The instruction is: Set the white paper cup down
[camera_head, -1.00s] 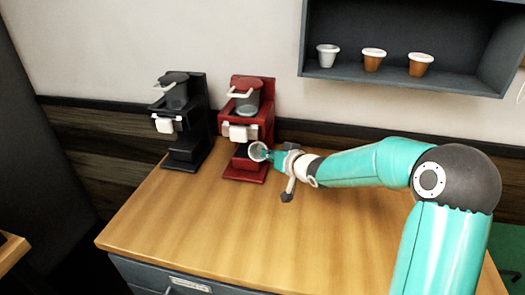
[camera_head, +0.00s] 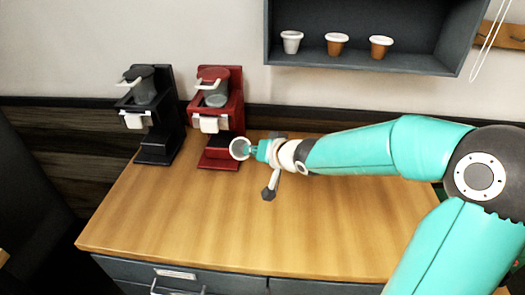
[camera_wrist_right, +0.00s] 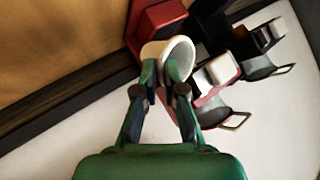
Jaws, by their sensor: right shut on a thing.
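The white paper cup (camera_head: 240,148) is in my right gripper (camera_head: 256,150), in front of the red brewer (camera_head: 222,110). In the right wrist view the two fingers (camera_wrist_right: 160,74) are shut on the cup (camera_wrist_right: 178,52), whose rim shows as a white ring. In the head view the cup's open mouth is visible, so it looks tilted toward the camera. It appears to be above the counter (camera_head: 220,220), near the red brewer's base; whether it touches the brewer I cannot tell. My left gripper is not in view.
A black brewer (camera_head: 154,118) stands left of the red one. A wall shelf (camera_head: 375,60) holds a white cup (camera_head: 291,42) and two brown cups with white rims (camera_head: 338,44) (camera_head: 381,47). The counter's front and middle are clear.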

